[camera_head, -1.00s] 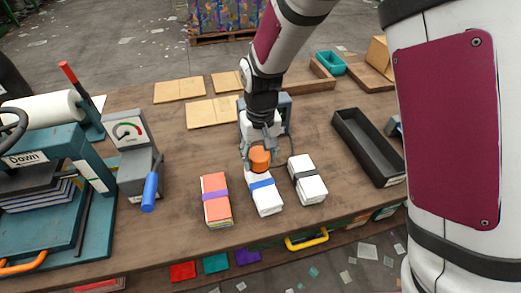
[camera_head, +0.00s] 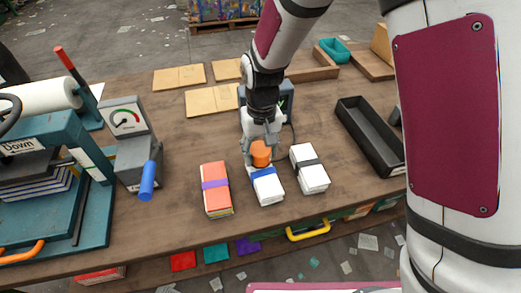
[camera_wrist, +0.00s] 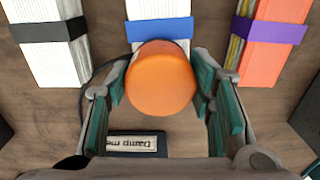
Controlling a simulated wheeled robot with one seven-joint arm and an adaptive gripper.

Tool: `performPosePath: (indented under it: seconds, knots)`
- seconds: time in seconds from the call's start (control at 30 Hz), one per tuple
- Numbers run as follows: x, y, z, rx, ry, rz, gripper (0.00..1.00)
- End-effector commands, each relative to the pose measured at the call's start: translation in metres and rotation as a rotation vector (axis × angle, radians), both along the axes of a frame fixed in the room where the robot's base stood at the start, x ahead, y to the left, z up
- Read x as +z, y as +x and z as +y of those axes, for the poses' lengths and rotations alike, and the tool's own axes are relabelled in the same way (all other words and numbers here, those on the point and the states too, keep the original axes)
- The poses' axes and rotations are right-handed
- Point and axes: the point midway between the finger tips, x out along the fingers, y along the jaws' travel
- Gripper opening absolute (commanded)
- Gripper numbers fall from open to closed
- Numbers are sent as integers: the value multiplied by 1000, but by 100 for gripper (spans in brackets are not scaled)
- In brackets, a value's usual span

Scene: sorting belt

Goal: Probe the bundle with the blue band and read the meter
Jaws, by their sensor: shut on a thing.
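Three banded bundles lie side by side on the table. The blue-banded white bundle (camera_head: 268,189) is in the middle, and its blue band (camera_wrist: 160,30) shows in the wrist view. My gripper (camera_head: 262,148) is shut on an orange rounded probe handle (camera_wrist: 160,80), which is over the near-wrist end of this bundle. The handle hides its lower end, so I cannot tell whether the probe touches the bundle. A grey box (camera_head: 284,98) stands behind my gripper, and a label reading "Damp me..." (camera_wrist: 135,143) shows in the wrist view. A dark cable runs beside the handle.
A red bundle with a purple band (camera_head: 215,188) lies left, and a white bundle with a black band (camera_head: 309,169) lies right. A grey dial device with a blue handle (camera_head: 131,140), a teal press (camera_head: 95,205) and a black tray (camera_head: 368,135) stand around them.

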Motion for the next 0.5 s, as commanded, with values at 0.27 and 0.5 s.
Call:
performPosePath:
  seconds: [0.27, 0.5]
  knots:
    - [-3, 0, 0, 0, 0, 0, 16]
    - [-6, 0, 0, 0, 0, 0, 16]
